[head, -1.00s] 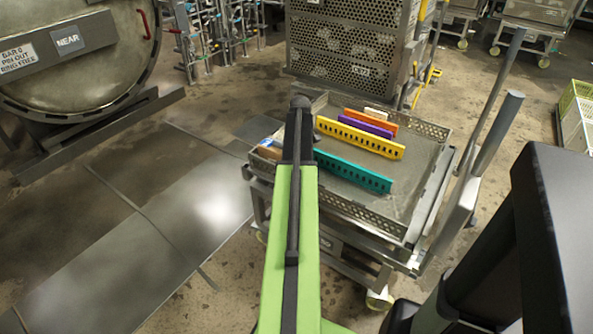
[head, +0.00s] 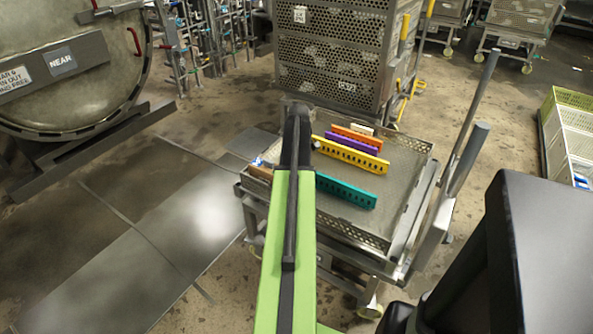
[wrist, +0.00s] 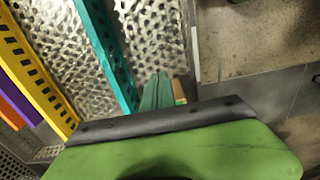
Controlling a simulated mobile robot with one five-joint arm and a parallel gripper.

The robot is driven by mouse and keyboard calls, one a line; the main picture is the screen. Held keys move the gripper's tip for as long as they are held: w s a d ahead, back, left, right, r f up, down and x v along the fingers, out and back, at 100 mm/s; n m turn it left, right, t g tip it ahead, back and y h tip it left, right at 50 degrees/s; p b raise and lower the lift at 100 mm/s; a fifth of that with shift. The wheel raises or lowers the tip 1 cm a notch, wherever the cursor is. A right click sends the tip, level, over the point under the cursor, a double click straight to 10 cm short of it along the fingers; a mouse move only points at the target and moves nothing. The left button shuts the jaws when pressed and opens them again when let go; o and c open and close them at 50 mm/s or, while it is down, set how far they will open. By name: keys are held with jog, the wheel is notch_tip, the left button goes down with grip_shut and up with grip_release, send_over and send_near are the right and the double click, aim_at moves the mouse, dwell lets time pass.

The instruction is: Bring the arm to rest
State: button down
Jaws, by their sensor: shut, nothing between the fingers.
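My gripper (wrist: 158,92) shows in the wrist view as two greenish fingers close together with nothing between them. They point over the tray's edge. In the head view my green and black arm reaches forward over the left part of the perforated tray (head: 408,165), and the gripper itself is hidden behind it. A teal slotted strip (head: 345,190) lies right of the arm, and it also shows left of the fingers in the wrist view (wrist: 108,52). The fingers appear apart from it.
Yellow (head: 352,155), purple (head: 350,142), orange (head: 357,133) and white (head: 362,128) pieces stand in the tray. A brown block (head: 260,172) sits at its left edge. A perforated cage (head: 335,60) stands behind, the round vessel (head: 75,75) at left. The left floor is clear.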

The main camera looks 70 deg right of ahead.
notch_tip(320, 180, up, 2)
jog(key=shift+w+r+p, duration=0.1)
jog(key=shift+r+p, duration=0.15)
jog(key=shift+p, duration=0.3)
jog(key=shift+w, duration=0.1)
